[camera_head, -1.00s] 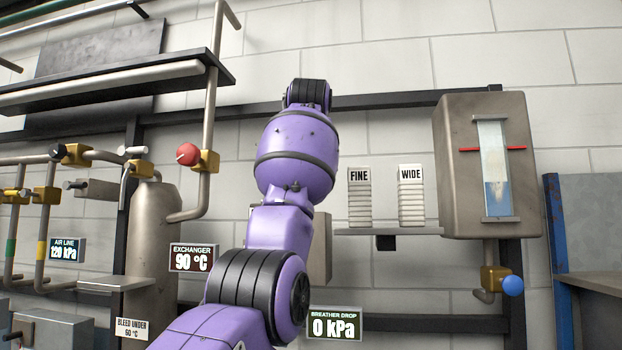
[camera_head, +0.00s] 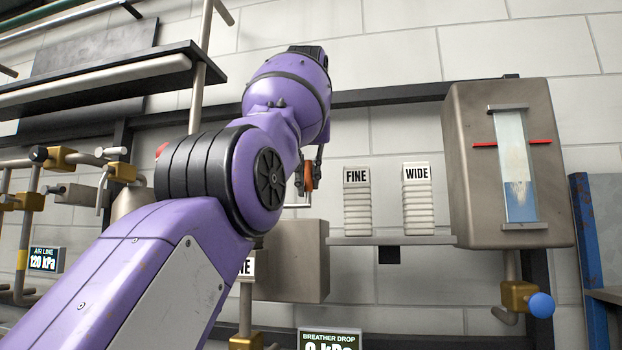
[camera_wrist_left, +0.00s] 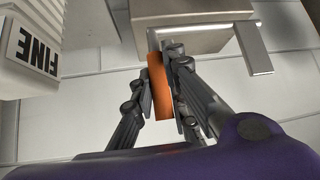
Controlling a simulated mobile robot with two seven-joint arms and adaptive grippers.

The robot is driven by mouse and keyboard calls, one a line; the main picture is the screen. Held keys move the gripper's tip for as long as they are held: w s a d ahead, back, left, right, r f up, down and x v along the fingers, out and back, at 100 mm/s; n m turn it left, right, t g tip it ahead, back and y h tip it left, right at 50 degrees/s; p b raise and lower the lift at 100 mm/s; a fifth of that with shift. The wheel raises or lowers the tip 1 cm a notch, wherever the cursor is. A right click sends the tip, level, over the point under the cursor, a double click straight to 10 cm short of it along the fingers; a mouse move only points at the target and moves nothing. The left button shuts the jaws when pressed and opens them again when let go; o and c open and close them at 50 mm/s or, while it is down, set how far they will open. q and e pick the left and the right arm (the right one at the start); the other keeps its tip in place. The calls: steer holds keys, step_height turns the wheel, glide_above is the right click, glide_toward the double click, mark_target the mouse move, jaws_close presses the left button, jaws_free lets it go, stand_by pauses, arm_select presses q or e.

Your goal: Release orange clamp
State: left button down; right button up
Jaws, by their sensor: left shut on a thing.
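My left gripper (camera_head: 313,175) shows at the end of the purple arm, just left of the filter stack marked FINE. It is shut on the orange clamp (camera_head: 308,177). In the left wrist view the orange clamp (camera_wrist_left: 159,86) is a narrow upright strip between the dark fingers of my left gripper (camera_wrist_left: 163,62). Its upper end is close to a grey metal box (camera_wrist_left: 190,18); I cannot tell whether they touch. In the head view the box (camera_head: 300,262) is below the gripper and partly hidden by my arm. My right gripper is not in view.
A shelf (camera_head: 385,240) holds the FINE stack (camera_head: 357,205) and the WIDE stack (camera_head: 418,200), close right of the gripper. A sight-glass housing (camera_head: 465,160) is farther right. Pipes with yellow valves (camera_head: 62,157) are at left. A BREATHER DROP display (camera_head: 329,340) is below.

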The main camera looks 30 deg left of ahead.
arm_select(q)
steer(key=shift+r, duration=0.15)
steer(key=c, duration=1.9)
jaws_free()
steer(key=shift+o, duration=0.9)
steer(key=shift+w, duration=0.1)
